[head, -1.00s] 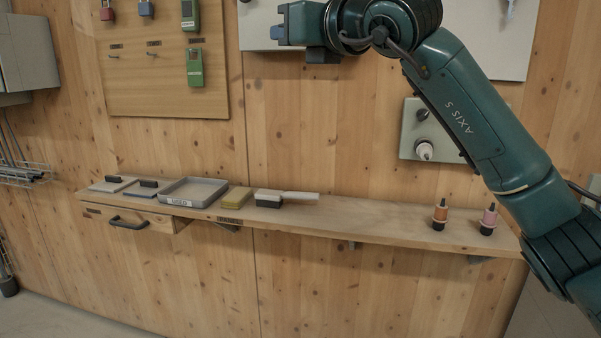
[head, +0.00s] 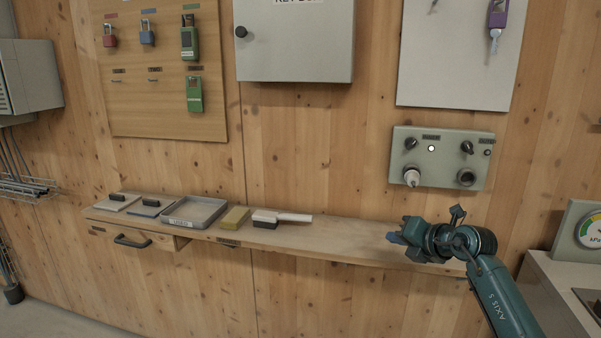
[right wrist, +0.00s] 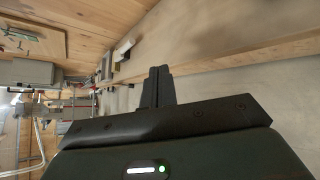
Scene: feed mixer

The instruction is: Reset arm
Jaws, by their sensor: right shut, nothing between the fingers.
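My right arm shows at the lower right of the head view. Its gripper (head: 396,238) points left, in front of the right part of the wooden shelf (head: 345,232). In the right wrist view the two dark fingers (right wrist: 158,86) lie together, shut with nothing between them. The gripper looks apart from the shelf, though its exact distance is hard to tell. My left gripper is in neither view. The arm covers the right end of the shelf, and the two small bottles seen there earlier do not show now.
A control panel (head: 443,157) is on the wall above the gripper. A counter (head: 560,295) with a gauge (head: 590,231) stands at right.

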